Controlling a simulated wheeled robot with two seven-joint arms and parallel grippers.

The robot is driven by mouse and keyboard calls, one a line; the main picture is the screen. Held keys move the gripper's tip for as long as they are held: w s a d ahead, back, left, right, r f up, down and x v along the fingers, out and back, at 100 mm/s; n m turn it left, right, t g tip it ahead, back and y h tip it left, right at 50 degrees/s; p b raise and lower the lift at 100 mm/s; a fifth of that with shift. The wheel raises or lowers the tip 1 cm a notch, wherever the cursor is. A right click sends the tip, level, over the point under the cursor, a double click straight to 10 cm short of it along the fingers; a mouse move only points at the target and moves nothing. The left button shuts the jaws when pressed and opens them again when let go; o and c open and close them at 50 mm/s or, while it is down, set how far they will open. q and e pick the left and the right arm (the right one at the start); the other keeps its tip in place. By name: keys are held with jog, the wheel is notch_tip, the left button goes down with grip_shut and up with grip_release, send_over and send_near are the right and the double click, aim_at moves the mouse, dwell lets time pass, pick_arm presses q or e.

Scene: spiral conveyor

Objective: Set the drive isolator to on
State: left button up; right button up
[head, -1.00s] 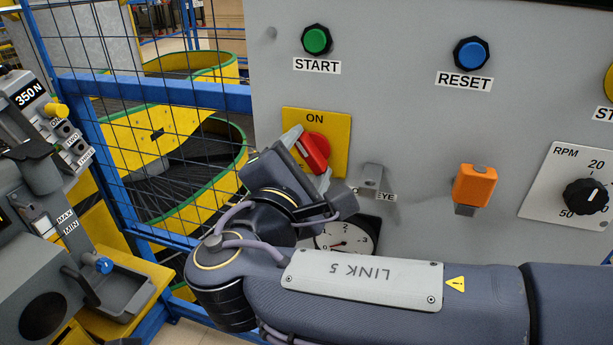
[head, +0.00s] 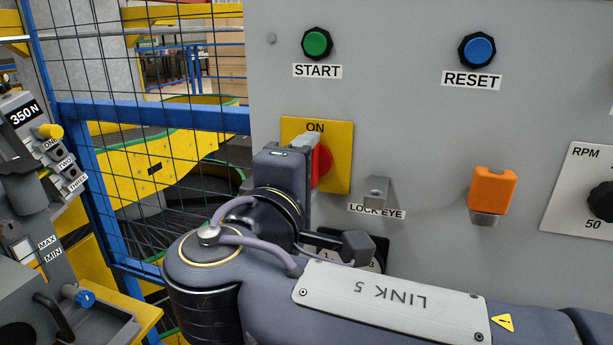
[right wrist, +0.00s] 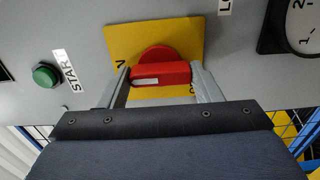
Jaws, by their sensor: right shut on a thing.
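The drive isolator is a red rotary handle (head: 321,166) on a yellow plate (head: 341,140) marked ON at its top, on the grey panel. My right gripper (head: 311,165) is at the handle and hides much of it in the head view. In the right wrist view the red handle (right wrist: 160,74) sits between the two fingers of my right gripper (right wrist: 161,82), which is shut on it. A white mark shows on the handle's end nearer the ON label, and the handle looks in line with that label. My left gripper is not in view.
Green START (head: 317,43) and blue RESET (head: 477,50) buttons are above. A lock eye (head: 377,190), an orange padlock-like block (head: 492,190) and an RPM dial (head: 602,201) are to the right. My forearm covers part of a gauge. A mesh fence (head: 150,108) stands left.

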dwell(0.4)
jog(key=o, duration=1)
jog(key=shift+s, duration=0.1)
jog(key=v, duration=0.7)
jog(key=shift+s+a+p, duration=0.15)
jog(key=shift+s+p, duration=0.15)
jog(key=shift+p, duration=0.15)
